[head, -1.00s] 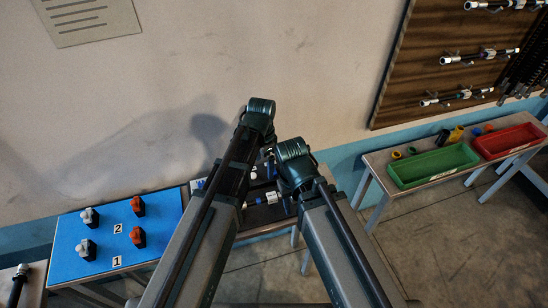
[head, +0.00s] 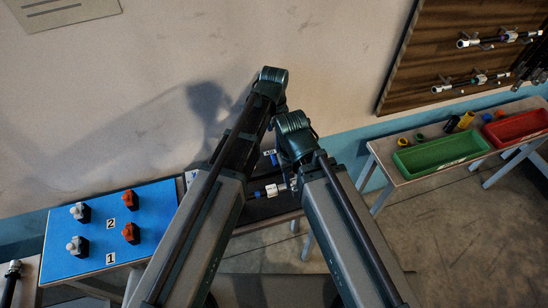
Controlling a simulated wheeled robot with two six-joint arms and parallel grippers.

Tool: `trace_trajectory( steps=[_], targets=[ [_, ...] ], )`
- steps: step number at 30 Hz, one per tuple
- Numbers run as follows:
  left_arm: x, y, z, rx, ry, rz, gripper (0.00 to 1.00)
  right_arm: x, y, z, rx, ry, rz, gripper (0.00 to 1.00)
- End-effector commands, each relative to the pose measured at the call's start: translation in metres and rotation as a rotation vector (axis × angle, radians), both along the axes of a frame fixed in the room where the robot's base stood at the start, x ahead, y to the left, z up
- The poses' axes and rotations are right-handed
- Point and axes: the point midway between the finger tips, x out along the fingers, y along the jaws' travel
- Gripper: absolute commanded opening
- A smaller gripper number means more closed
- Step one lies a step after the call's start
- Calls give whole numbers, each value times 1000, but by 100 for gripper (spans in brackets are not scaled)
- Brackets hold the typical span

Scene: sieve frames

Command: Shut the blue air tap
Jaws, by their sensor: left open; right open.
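A small blue part (head: 274,159) beside a blue label reading AIR shows in the gap between my two arms, low on the wall side of a dark bench. It looks like the blue air tap, but most of it is hidden and I cannot tell its handle position. My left gripper (head: 273,76) is at the end of the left arm, above and beyond the tap in the picture. My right gripper (head: 294,124) is lower, just right of the tap. Both are open; their fingers are largely hidden behind the wrists. No contact with the tap is visible.
A hose fitting with a white and blue body (head: 265,191) lies on the dark bench. A blue panel (head: 155,215) with white and orange knobs stands left. A bench at right holds a green tray (head: 440,156) and a red tray (head: 515,128). A wooden board (head: 400,80) hangs on the wall.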

Motion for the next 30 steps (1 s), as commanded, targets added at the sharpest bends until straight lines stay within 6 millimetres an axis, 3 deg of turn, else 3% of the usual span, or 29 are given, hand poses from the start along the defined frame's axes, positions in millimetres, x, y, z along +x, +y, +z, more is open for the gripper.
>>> trace_trajectory(
  steps=[21, 30],
  targets=[
    [0, 0, -103, 0, 0, 1, 95, 0, 0, -103, -1, 0, 4, 50],
    [0, 0, -125, 0, 0, 1, 95, 0, 0, -125, -1, 0, 4, 50]
  ],
)
